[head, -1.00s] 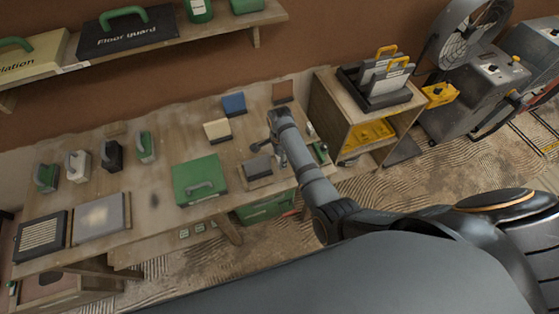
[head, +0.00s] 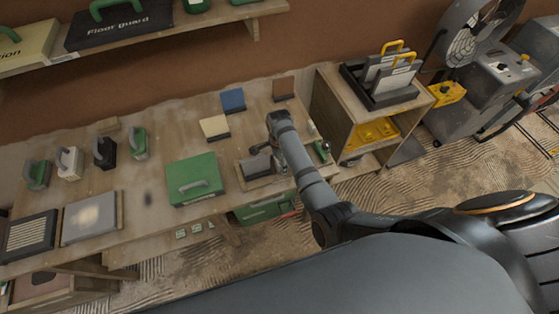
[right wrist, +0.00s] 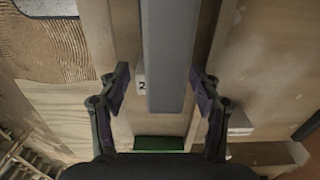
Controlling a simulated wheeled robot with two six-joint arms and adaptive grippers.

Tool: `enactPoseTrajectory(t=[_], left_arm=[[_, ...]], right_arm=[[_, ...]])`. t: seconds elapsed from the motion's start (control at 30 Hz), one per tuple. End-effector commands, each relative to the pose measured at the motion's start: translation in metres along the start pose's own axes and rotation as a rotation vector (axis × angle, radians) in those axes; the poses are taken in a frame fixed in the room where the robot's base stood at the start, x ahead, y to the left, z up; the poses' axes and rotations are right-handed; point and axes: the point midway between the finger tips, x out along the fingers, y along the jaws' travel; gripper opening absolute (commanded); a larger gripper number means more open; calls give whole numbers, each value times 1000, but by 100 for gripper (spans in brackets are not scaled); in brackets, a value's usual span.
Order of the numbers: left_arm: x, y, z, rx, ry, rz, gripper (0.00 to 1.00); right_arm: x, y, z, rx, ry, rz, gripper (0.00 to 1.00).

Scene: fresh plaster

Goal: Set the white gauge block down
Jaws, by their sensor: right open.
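My right gripper (head: 262,150) is open over the right part of the bench, by a dark grey block (head: 256,168) on a wooden base. In the right wrist view the open fingers (right wrist: 160,95) stand apart on either side of a long grey bar (right wrist: 168,50). A small white face marked "2" (right wrist: 140,82) shows beside the bar, between the fingers; most of it is hidden, and I cannot tell if it is the white gauge block. Neither finger visibly touches it. Another pale block (right wrist: 240,123) lies outside the right finger. My left gripper is out of view.
A green case (head: 194,180) lies left of the gripper. Several handled tools, one white (head: 69,163), stand further left. A small green item (head: 322,150) is right of my arm. A wooden cabinet (head: 330,100) stands at the bench's right end. Bare bench (head: 160,150) shows mid-left.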

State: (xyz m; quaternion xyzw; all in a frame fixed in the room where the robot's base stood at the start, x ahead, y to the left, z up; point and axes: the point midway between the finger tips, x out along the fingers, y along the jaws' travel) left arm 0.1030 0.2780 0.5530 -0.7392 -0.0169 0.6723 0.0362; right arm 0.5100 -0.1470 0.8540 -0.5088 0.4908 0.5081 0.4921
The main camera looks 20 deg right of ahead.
Motion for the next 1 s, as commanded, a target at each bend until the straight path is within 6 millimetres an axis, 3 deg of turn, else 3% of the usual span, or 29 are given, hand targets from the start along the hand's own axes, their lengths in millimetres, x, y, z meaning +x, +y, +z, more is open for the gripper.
enactPoseTrajectory(t=[0.17,0.5,0.67,0.73,1.0], left_arm=[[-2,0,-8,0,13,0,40],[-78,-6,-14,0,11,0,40],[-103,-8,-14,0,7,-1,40],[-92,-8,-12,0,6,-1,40],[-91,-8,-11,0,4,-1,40]], right_arm=[[-6,0,0,0,0,-2,64],[-76,0,0,0,0,1,64],[-106,0,0,0,0,-1,64],[-108,-1,0,0,-1,-3,64],[-124,0,0,0,-1,0,64]])
